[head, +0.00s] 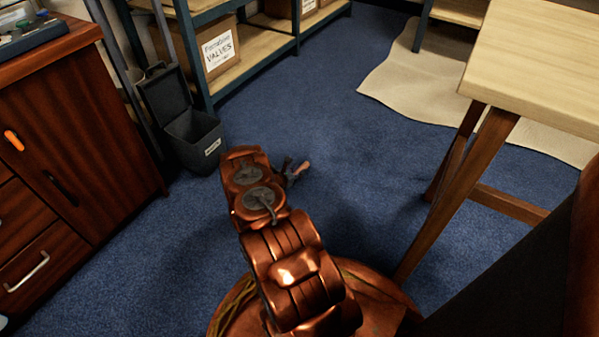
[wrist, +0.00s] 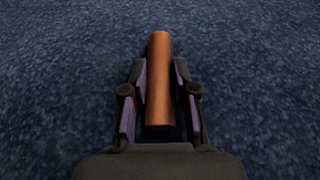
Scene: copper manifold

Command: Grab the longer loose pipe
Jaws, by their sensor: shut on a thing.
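A copper pipe (wrist: 159,75) lies lengthwise between the two fingers of my gripper (wrist: 159,98) in the wrist view. The fingers are shut on it, one on each side, and its far end sticks out past the fingertips. In the head view my gripper (head: 292,172) is over the blue carpet, right of the black bin, with a short piece of the copper pipe (head: 301,167) showing at its tip. My arm hides part of the floor. I see no second loose pipe, so I cannot compare lengths.
A black bin (head: 193,140) with its lid up stands left of my gripper, beside a wooden cabinet (head: 75,140). Shelves with a box marked valves (head: 215,50) stand behind. A wooden table (head: 545,60) is at right. The carpet (head: 335,110) between is clear.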

